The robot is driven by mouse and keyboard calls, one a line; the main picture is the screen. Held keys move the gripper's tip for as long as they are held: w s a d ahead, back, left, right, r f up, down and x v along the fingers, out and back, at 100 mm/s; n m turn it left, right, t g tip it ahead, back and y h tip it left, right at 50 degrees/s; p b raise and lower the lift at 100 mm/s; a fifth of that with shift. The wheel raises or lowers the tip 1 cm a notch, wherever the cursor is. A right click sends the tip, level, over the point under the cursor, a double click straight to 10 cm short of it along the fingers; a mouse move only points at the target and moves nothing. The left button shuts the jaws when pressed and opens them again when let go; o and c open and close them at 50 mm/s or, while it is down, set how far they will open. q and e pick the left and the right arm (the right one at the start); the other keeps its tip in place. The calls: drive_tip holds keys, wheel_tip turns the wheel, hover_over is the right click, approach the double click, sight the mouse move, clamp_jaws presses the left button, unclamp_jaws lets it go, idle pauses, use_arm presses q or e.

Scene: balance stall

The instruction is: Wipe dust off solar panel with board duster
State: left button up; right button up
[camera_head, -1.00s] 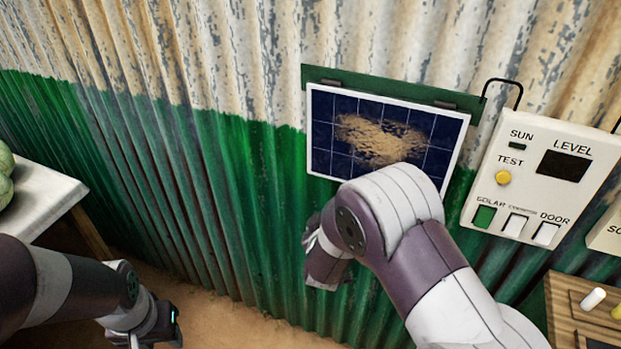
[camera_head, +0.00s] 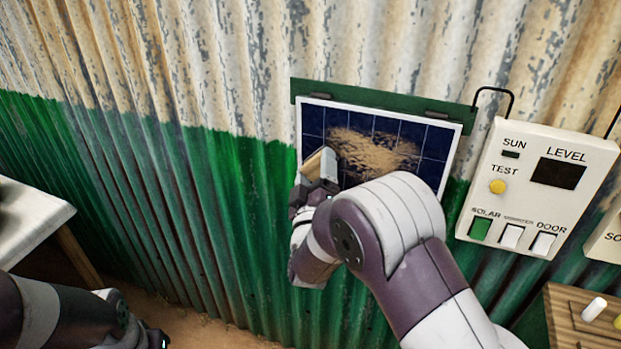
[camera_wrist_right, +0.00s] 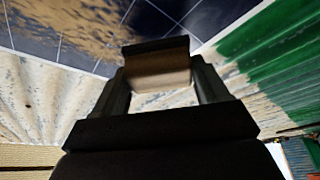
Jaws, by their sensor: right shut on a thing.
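The solar panel (camera_head: 425,165) is a dark blue gridded board in a white frame, fixed on the corrugated wall. A patch of tan dust (camera_head: 372,152) covers its middle. My right gripper (camera_head: 318,182) is at the panel's lower left edge, shut on the board duster (camera_head: 321,164), a block with a tan face and a dark side. In the right wrist view the duster (camera_wrist_right: 158,70) sits between both fingers, with the dusty panel (camera_wrist_right: 75,30) beyond it. I cannot tell whether the duster touches the panel. My left gripper (camera_head: 152,340) is at the bottom edge, mostly cut off.
A control box (camera_head: 545,190) with a yellow test button and several switches hangs right of the panel. A wooden tray (camera_head: 570,325) with chalk-like sticks is at the lower right. A pale table (camera_head: 30,220) stands at the left. The wall left of the panel is clear.

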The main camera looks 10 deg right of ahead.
drive_tip(key=shift+w+d, duration=0.6)
drive_tip(key=shift+w, duration=0.3)
idle(0.7)
